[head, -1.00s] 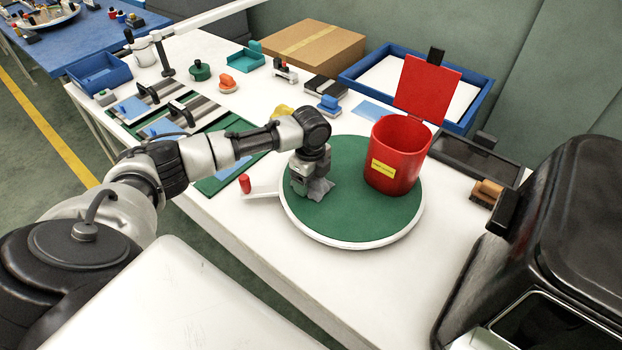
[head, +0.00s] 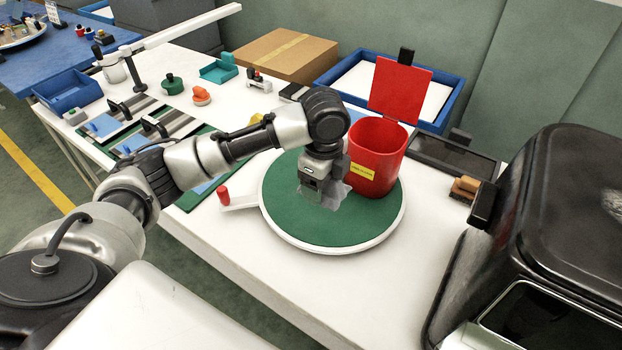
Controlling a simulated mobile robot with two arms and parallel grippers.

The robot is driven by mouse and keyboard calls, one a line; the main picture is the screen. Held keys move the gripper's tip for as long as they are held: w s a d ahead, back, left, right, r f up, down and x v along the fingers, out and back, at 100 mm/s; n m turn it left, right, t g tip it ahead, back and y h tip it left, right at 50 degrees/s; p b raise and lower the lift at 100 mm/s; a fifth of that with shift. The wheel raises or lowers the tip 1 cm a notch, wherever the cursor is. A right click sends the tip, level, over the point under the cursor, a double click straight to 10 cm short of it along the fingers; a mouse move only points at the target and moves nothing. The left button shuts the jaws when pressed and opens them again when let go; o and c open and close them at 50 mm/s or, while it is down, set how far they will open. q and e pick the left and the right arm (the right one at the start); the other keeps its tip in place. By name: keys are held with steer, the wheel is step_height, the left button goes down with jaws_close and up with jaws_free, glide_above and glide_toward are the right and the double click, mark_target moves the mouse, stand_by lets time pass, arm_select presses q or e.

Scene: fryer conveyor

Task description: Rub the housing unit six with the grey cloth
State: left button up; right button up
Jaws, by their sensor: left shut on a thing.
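My left gripper (head: 322,190) is shut on the grey cloth (head: 335,196), a small crumpled piece hanging at its fingertips. It is over the green turntable (head: 318,228), just left of and in front of the red bin (head: 372,165); the cloth appears to be above the surface. The fingertips are partly hidden by the wrist and cloth. A large black, rounded housing (head: 570,220) stands at the right edge, apart from the cloth. I see no readable number on it, so I cannot tell whether it is unit six. My right gripper is out of view.
The red bin's lid (head: 400,92) stands open. A blue-rimmed tray (head: 458,108) and a cardboard box (head: 285,54) are behind. A dark shallow tray (head: 455,158) and a brown-topped block (head: 465,188) lie right of the turntable. The white table's front is clear.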

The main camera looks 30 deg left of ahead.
arm_select(q)
steer(key=shift+d+r, duration=0.1)
steer(key=shift+d, duration=0.1)
steer(key=o, duration=0.4)
steer(key=c, duration=0.3)
steer(key=shift+s, duration=0.15)
steer(key=shift+c, duration=0.2)
